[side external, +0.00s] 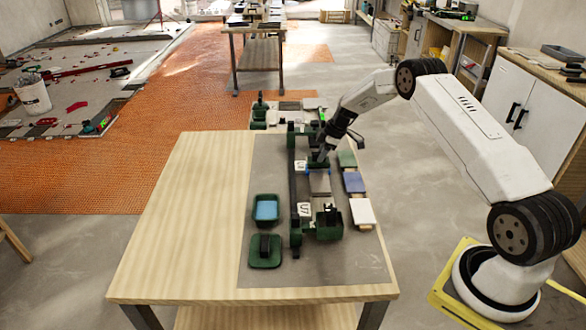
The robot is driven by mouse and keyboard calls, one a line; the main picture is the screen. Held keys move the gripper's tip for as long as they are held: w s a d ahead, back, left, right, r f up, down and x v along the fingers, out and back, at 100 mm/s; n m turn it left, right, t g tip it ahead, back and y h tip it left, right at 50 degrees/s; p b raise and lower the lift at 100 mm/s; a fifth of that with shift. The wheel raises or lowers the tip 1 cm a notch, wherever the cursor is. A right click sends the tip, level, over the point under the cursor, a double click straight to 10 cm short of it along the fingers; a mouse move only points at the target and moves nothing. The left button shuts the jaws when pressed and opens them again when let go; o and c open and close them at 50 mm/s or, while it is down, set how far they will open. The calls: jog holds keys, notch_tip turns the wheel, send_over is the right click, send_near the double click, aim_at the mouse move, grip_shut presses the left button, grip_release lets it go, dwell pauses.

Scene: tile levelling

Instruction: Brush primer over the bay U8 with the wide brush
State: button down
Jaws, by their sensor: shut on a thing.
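My gripper (322,154) is at the far part of the green-framed fixture (294,188), pointing down at its bays. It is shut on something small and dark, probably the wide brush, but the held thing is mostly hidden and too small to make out. A grey bay surface (320,183) lies just in front of the gripper. White tags (304,208) stand along the fixture; their lettering is too small to read surely, so I cannot tell which bay is U8. A green tray with blue contents (266,209) sits left of the fixture.
A green block with a dark roller-like part (265,251) stands on the grey mat (345,262). Green, blue (354,183) and white (362,212) pieces line the fixture's right side. The wooden tabletop (185,225) is clear on the left.

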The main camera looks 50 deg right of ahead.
jog(key=shift+s+a+f, duration=0.2)
jog(key=shift+s+a, duration=0.25)
jog(key=shift+s+a+f, duration=0.2)
jog(key=shift+s+a, duration=0.2)
jog(key=shift+a, duration=0.05)
jog(key=shift+w+d, duration=0.7)
jog(key=shift+w, duration=0.05)
jog(key=shift+w+d+r, duration=0.2)
jog(key=shift+w+d, duration=0.05)
jog(key=shift+d, duration=0.15)
jog(key=shift+w+d, duration=0.1)
jog(key=shift+d, duration=0.05)
jog(key=shift+w+d+r, duration=0.25)
jog(key=shift+w+d, duration=0.7)
jog(key=shift+w, duration=0.05)
jog(key=shift+r, duration=0.15)
notch_tip(320, 180, up, 8)
dwell(0.4)
